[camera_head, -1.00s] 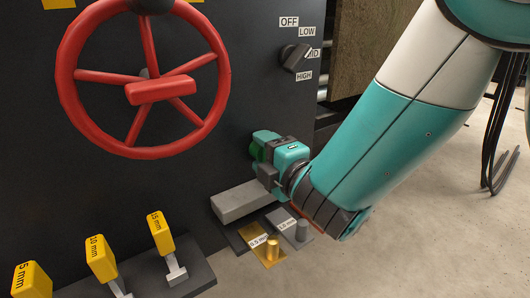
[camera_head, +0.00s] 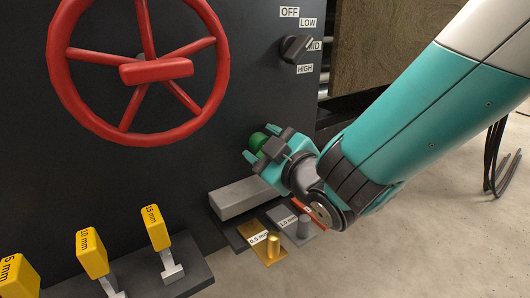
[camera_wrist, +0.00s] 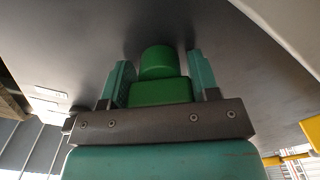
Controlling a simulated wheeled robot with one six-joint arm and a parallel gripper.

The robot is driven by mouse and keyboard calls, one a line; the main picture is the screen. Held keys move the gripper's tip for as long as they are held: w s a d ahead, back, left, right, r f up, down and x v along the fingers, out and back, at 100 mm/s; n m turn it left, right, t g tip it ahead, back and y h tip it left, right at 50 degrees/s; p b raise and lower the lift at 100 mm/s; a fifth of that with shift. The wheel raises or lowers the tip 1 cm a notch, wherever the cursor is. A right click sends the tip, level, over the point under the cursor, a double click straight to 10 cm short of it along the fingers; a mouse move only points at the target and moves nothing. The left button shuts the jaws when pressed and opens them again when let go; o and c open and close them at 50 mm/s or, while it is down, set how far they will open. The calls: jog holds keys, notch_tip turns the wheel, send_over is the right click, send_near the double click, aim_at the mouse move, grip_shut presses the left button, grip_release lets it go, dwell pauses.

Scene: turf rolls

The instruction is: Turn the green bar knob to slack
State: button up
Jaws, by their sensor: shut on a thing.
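The green bar knob (camera_head: 258,141) is on the dark panel, below and left of the black selector knob. My gripper (camera_head: 267,145) is at it, jaws shut on it, one finger at its upper right and one at its lower left. In the wrist view the green knob (camera_wrist: 159,64) shows between the two teal fingers, with its rounded part toward the panel and its block part nearer the palm. My gripper hides much of the knob in the head view. I cannot read any slack mark near it.
A red handwheel (camera_head: 156,71) is at upper left. The black selector knob (camera_head: 296,48) has OFF, LOW, MID and HIGH labels. A grey block (camera_head: 246,197) and brass (camera_head: 269,240) and grey plates lie below my gripper. Several yellow tagged levers (camera_head: 156,227) stand at lower left.

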jog(key=m+b, duration=0.2)
jog(key=m, duration=0.1)
jog(key=m+b, duration=0.1)
jog(key=shift+f, duration=0.25)
jog(key=shift+m+b, duration=1.05)
jog(key=shift+m, duration=0.65)
jog(key=shift+r, duration=0.1)
jog(key=o, duration=0.9)
jog(key=shift+r, duration=0.1)
